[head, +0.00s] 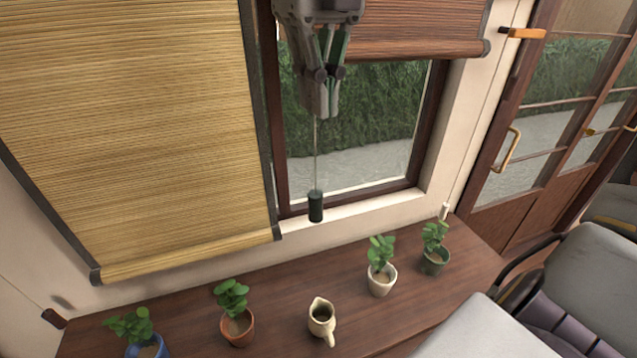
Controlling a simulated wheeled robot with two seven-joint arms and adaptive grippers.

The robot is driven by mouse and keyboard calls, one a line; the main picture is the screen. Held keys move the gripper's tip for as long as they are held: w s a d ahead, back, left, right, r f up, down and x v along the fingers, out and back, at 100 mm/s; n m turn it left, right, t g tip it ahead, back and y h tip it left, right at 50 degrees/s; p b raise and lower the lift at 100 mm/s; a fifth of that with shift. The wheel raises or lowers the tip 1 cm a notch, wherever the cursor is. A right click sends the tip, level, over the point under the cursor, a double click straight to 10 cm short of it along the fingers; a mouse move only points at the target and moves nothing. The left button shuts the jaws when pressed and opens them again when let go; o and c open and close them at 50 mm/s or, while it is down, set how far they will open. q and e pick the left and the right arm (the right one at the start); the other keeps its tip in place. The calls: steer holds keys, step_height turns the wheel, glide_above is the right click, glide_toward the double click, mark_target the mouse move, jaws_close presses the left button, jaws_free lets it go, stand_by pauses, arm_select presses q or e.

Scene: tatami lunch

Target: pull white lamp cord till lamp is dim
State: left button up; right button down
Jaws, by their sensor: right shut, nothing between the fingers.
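My right gripper (319,112) is at the top middle, in front of the window, pointing down with its fingers shut and empty. A thin cord with a dark cylindrical pull (316,206) hangs straight below its fingertips in this view; the cord's upper part is hidden behind the gripper. A small white pull (445,211) hangs on a thin cord along the wall at the right, well apart from the gripper. No lamp is in view, and I cannot tell which cord belongs to it. My left gripper is out of view.
A wooden shelf (275,325) below the window holds several potted plants and a cream jug (322,321). A lowered bamboo blind (130,130) covers the left. A brown pull (54,318) hangs lower left. Grey chairs (595,275) and a glazed door (530,200) are at right.

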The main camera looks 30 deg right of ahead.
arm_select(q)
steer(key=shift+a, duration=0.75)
arm_select(e)
steer(key=shift+m, duration=1.4)
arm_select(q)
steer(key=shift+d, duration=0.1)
